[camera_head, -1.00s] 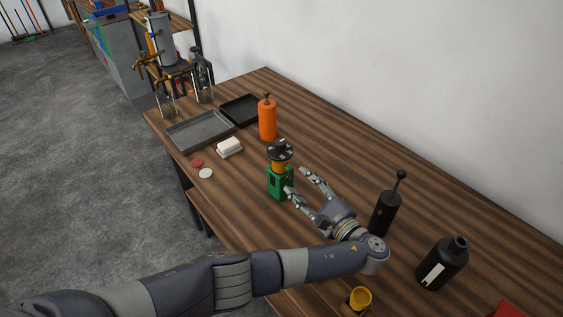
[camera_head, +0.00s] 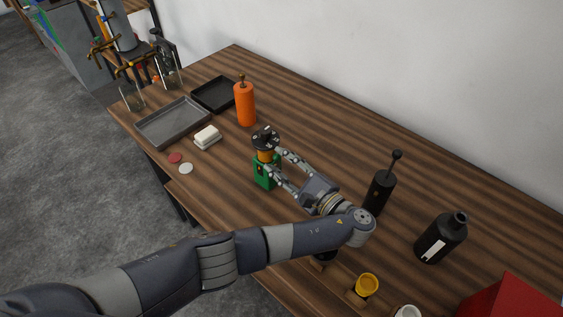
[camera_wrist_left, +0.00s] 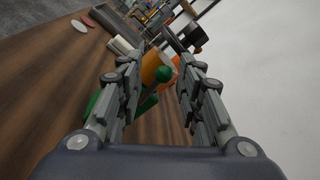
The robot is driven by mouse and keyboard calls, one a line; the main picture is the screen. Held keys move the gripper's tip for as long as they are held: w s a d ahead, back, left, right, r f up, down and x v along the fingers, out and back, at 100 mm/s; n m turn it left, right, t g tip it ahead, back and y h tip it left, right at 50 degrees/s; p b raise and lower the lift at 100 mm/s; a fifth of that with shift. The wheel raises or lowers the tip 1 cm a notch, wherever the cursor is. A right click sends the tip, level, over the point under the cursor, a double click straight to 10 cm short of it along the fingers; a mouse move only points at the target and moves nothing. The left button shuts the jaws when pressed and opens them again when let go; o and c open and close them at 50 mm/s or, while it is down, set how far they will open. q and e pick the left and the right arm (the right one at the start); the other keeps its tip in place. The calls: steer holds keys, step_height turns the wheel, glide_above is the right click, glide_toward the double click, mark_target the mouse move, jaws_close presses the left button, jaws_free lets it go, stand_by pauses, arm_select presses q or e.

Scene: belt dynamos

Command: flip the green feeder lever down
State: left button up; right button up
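The feeder (camera_head: 264,173) stands on the table, with a green base, an orange middle and a black notched top. My left gripper (camera_head: 272,163) reaches it from the right in the head view, its two fingers apart at either side of the feeder's near part. In the left wrist view, the green lever (camera_wrist_left: 162,74) with a rounded end shows between the open fingers, in front of the orange part (camera_wrist_left: 152,68). I cannot tell whether a finger touches it. In the head view the fingers hide the lever. My right gripper is out of view.
An orange bottle (camera_head: 245,104) stands behind the feeder. A white block (camera_head: 207,137), a grey tray (camera_head: 140,130) and a black tray (camera_head: 198,98) lie left. Black bottles (camera_head: 379,192) (camera_head: 440,238), a yellow cup (camera_head: 367,285) and a red object (camera_head: 510,298) stand right. The table's back is clear.

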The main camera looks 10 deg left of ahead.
arm_select(q)
steer(key=shift+a, duration=0.1)
jaws_close()
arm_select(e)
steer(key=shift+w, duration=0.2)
arm_select(q)
steer(key=shift+f, duration=0.15)
steer(key=shift+s+a+n, duration=0.15)
steer(key=shift+n, duration=0.55)
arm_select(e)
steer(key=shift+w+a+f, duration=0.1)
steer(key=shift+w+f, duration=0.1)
arm_select(q)
steer(key=o, duration=0.6)
jaws_free()
steer(key=shift+c, duration=0.2)
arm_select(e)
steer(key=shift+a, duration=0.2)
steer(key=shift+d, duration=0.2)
arm_select(q)
step_height(320, 180, up, 10)
